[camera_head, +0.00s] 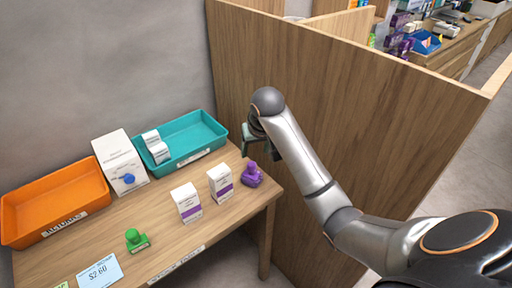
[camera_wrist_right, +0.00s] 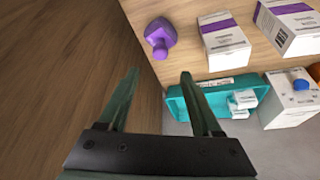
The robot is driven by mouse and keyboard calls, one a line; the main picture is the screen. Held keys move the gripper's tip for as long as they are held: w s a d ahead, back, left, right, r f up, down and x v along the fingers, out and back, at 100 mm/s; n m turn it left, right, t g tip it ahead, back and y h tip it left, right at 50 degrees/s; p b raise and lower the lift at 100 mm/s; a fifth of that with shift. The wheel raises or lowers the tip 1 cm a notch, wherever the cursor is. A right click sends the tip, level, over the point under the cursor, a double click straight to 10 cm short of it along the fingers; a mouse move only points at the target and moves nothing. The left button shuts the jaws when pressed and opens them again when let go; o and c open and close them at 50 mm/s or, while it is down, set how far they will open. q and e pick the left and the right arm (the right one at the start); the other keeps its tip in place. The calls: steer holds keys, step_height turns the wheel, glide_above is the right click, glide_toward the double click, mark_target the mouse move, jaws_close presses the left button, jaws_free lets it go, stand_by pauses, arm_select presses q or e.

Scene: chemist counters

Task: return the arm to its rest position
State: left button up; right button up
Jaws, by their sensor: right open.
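My right arm reaches in from the lower right of the head view. Its gripper (camera_head: 250,140) hangs near the counter's right end, by the wooden partition, behind the purple stamp (camera_head: 251,174). In the right wrist view the two fingers of the gripper (camera_wrist_right: 158,85) stand wide apart with nothing between them. The purple stamp also shows in the right wrist view (camera_wrist_right: 160,36), beyond the fingertips and apart from them. My left gripper is in neither view.
The wooden partition (camera_head: 330,110) stands close on the right. The counter (camera_head: 165,235) holds a teal tray (camera_head: 208,124) with small boxes, an orange tray (camera_head: 88,166), a white box with a blue knob (camera_head: 115,152), two purple-striped boxes (camera_head: 186,202) and a green stamp (camera_head: 136,240).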

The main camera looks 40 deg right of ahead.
steer(key=shift+s+r, duration=0.15)
steer(key=shift+r, duration=0.3)
steer(key=s+a+f+n, duration=0.2)
steer(key=s+a+f, duration=0.2)
steer(key=s+f, duration=0.25)
steer(key=s+a+f+n, duration=0.25)
steer(key=s+f, duration=0.25)
steer(key=s, duration=0.3)
steer(key=s+a+f+n+y, duration=0.15)
steer(key=s+a, duration=0.35)
steer(key=s, duration=0.8)
steer(key=w+a+f+t+y, duration=0.1)
steer(key=w+a+f+t, duration=0.1)
steer(key=f, duration=0.3)
steer(key=w+a+f+t+y, duration=0.1)
steer(key=w+a+f+t, duration=0.1)
steer(key=f, duration=0.4)
steer(key=shift+w+a+t, duration=0.25)
steer(key=shift+a+t, duration=0.1)
steer(key=shift+t, duration=0.05)
